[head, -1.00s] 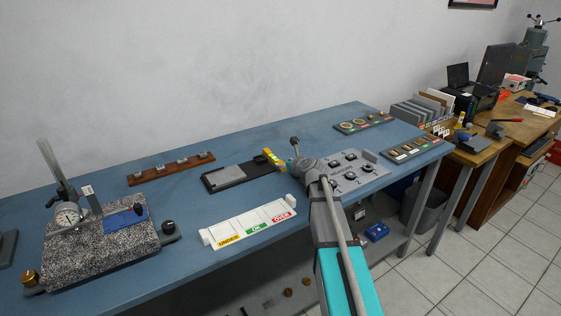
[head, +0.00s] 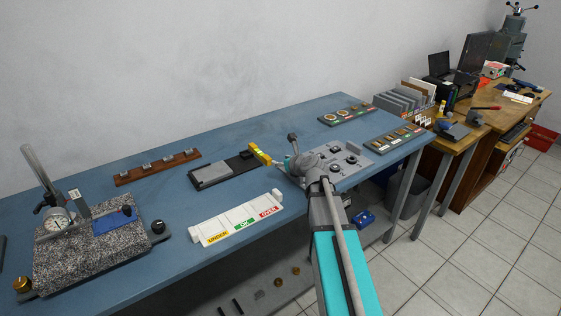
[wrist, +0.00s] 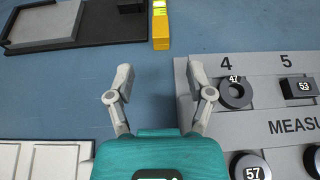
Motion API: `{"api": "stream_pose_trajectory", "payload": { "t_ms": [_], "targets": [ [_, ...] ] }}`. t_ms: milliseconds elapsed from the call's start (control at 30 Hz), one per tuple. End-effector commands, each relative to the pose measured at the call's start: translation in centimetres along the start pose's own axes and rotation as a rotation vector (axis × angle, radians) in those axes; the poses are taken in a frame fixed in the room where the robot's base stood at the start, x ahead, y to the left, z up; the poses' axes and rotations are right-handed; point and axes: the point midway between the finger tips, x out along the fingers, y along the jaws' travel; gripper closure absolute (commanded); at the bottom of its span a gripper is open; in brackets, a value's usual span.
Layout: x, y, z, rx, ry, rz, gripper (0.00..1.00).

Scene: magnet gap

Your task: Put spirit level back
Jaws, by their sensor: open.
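The spirit level is a short yellow bar with a bright green vial (head: 258,154). It lies on the blue bench at the right end of a black tray (head: 226,171). In the wrist view the level (wrist: 161,28) is at the top centre, close along the tray's right edge; I cannot tell if they touch. Its far end is cut off by the frame. My gripper (wrist: 158,82) is open and empty, its two grey fingers apart over bare bench, with the level beyond the fingertips. In the head view my arm hides most of the gripper.
A grey numbered panel (wrist: 212,70) with parts lies close by my right finger. A white UNDER/OK/OVER tray (head: 236,218) lies to the left. A granite plate with a dial gauge (head: 90,245) stands further left. Bare bench lies between.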

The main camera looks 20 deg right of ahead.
Motion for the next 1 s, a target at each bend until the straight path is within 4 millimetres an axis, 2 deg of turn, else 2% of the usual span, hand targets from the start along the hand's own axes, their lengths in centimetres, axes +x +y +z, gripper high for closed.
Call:
{"api": "stream_pose_trajectory", "payload": {
  "t_ms": [200,233,367,533,667,1000],
  "targets": [
    [0.0,0.0,0.0,0.0,0.0,0.0,0.32],
    [0.0,0.0,0.0,0.0,0.0,0.0,0.26],
    [0.0,0.0,0.1,-0.013,0.001,0.0,0.26],
    [-0.1,0.0,0.3,-0.099,0.011,0.003,0.26],
    [-0.2,0.1,0.6,-0.235,0.026,0.009,0.26],
    [-0.5,0.2,1.4,-0.749,0.077,0.051,0.26]
  ]
}}
